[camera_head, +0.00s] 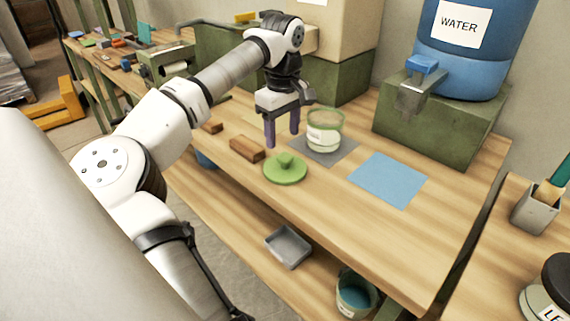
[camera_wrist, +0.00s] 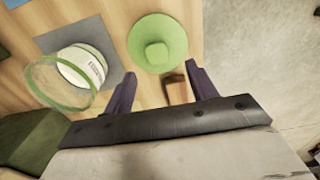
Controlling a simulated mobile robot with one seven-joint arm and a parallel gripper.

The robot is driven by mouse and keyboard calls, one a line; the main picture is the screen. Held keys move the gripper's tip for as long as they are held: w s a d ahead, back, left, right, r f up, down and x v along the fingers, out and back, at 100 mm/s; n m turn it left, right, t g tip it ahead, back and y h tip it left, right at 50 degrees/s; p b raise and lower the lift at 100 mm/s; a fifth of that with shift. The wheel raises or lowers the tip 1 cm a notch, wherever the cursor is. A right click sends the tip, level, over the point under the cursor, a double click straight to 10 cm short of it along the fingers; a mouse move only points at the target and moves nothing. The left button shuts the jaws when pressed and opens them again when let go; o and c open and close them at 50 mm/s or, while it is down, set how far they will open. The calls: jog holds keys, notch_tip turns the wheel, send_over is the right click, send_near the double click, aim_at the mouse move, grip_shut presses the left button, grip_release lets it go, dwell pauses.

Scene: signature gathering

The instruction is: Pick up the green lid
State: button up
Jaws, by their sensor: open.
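The green lid (camera_head: 285,169) is a round disc with a raised knob, lying on the wooden table near its front edge. In the wrist view the lid (camera_wrist: 157,43) lies just beyond the fingertips, roughly between them in line. My gripper (camera_head: 283,144) is open and empty, above the table just behind the lid and apart from it. Its two dark purple fingers also show in the wrist view (camera_wrist: 162,76). A clear jar (camera_head: 323,132) with a green rim and a white label stands beside the gripper on a grey mat (camera_head: 338,154).
A brown wooden block (camera_head: 246,149) lies left of the lid, close to the fingers. A blue sheet (camera_head: 388,180) lies flat to the right. A blue water tank (camera_head: 470,50) with a tap stands on a green box (camera_head: 440,125) at the back. A grey tray (camera_head: 288,246) sits on the lower shelf.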

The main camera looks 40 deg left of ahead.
aim_at(285, 156)
jog(key=shift+w+d+f+p, duration=0.1)
jog(key=shift+f+p, duration=0.3)
jog(key=shift+f, duration=1.2)
jog(key=shift+w+d+f+p, duration=0.1)
jog(key=shift+f+p, duration=0.25)
jog(key=shift+f, duration=1.2)
jog(key=c, duration=1)
